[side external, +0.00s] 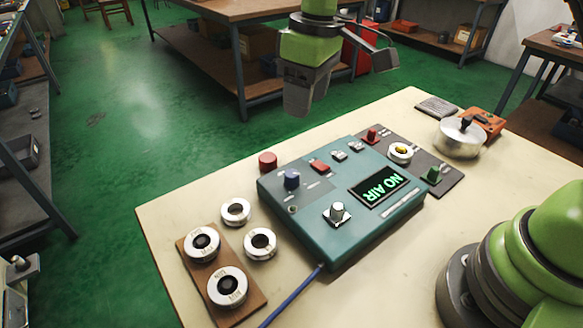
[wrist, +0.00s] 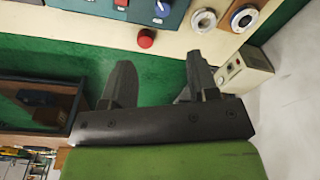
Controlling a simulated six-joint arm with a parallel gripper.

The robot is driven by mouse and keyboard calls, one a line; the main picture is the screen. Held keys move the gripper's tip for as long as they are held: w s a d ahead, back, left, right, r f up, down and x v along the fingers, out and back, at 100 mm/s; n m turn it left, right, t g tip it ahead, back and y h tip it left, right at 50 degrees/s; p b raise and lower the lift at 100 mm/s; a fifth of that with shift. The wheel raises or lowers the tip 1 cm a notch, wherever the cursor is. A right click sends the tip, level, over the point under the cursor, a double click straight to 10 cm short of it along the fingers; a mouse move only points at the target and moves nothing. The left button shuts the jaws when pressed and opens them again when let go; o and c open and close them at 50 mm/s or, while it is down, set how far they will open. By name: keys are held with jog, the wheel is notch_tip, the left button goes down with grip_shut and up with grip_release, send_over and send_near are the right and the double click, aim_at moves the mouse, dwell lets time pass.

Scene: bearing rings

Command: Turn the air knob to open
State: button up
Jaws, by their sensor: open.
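In the wrist view only an edge of the box (wrist: 172,20) shows at the top. My gripper (side external: 340,86) is open and empty, raised beyond the far edge of the table, apart from the box. Its two spread fingers also show in the wrist view (wrist: 160,76).
A red round cap (side external: 268,160) sits behind the box. White rings (side external: 236,211) lie to its left, some on a brown board (side external: 254,300). A blue cable (side external: 292,297) leaves the box front. A lidded metal pot (side external: 460,140) stands at the right.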

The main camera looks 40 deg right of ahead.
jog(key=n, duration=0.2)
send_near(291, 173)
jog(key=shift+g, duration=0.4)
jog(key=f, duration=0.9)
jog(key=shift+w+a+f, duration=0.1)
jog(key=shift+w+a, duration=0.15)
jog(key=shift+a, duration=0.05)
jog(key=c, duration=0.9)
